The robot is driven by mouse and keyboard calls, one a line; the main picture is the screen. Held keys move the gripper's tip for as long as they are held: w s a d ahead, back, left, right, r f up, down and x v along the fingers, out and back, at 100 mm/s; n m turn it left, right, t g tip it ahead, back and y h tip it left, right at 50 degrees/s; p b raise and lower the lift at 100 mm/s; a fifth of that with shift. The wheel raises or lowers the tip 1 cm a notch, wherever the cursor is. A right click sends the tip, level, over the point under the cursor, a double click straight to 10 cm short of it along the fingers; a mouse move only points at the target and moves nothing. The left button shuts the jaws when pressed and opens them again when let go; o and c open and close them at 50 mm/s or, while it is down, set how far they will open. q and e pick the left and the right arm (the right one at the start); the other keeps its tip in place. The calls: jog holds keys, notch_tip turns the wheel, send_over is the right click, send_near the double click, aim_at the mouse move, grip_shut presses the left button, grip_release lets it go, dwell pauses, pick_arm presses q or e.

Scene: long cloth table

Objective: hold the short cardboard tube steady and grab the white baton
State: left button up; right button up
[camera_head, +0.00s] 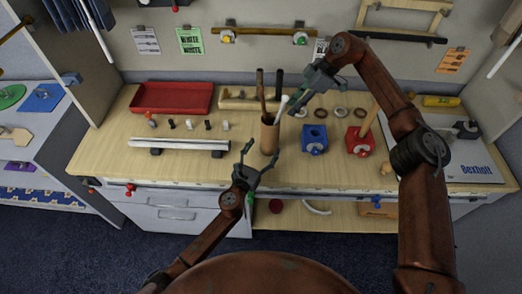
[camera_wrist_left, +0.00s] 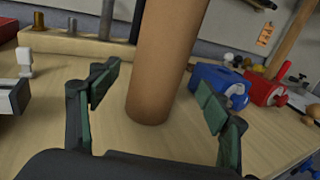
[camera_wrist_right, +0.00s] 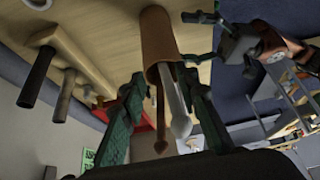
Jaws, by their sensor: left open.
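The short cardboard tube (camera_head: 269,134) stands upright on the wooden table. The white baton (camera_head: 281,107) leans out of its top, beside a brown stick (camera_head: 262,99). My left gripper (camera_head: 261,153) is open at the front of the tube. In the left wrist view the tube (camera_wrist_left: 162,60) stands between and beyond the open fingers (camera_wrist_left: 157,92), with gaps on both sides. My right gripper (camera_head: 302,98) is above and right of the tube. In the right wrist view its open fingers (camera_wrist_right: 163,88) flank the white baton (camera_wrist_right: 178,105) and the brown stick (camera_wrist_right: 160,120).
A wooden rack (camera_head: 237,101) with dark rods is behind. A red tray (camera_head: 172,97) and a silver bar (camera_head: 188,144) lie left. A laptop-like panel (camera_head: 455,160) is far right.

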pick_arm(q)
jog(key=x, duration=0.6)
jog(key=shift+w, duration=0.3)
jog(key=shift+c, duration=0.6)
